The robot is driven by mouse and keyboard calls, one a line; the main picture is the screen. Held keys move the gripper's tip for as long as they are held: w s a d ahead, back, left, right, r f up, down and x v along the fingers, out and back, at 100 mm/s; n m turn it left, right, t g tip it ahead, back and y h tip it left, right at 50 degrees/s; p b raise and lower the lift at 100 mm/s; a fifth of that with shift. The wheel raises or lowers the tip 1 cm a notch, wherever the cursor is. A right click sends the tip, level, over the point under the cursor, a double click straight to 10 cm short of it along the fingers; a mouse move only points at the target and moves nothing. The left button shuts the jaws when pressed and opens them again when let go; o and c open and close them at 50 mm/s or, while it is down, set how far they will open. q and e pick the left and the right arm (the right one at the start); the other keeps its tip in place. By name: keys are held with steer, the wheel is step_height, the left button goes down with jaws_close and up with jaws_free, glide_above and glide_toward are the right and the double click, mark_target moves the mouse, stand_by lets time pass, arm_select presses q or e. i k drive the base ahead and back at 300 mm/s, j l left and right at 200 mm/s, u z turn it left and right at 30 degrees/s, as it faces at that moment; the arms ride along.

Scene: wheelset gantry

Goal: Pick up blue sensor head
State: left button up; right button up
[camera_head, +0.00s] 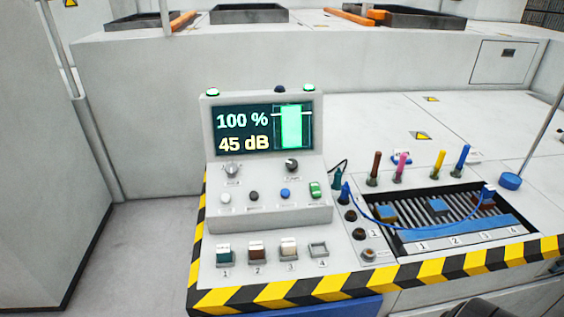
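Several upright coloured sticks stand in a row behind the slatted tray (400,240): brown, pink, yellow and, at the right end, a blue one (462,157). A blue cable (420,225) runs from a blue plug (345,192) on the panel to a small blue-and-white piece (488,192) at the tray's right end. A round blue disc (510,182) sits at the foot of a thin rod to the right. I cannot tell which blue piece is the sensor head. Neither gripper's fingers show.
A control console (265,160) reads 100 % and 45 dB. Numbered switches (257,251) line the panel before it. A yellow-black striped edge (330,287) borders the front. A dark shape at the bottom right may be my arm. The white deck behind the sticks is mostly clear.

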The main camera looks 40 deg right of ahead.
mark_target(489, 192)
steer(key=z, duration=2.55)
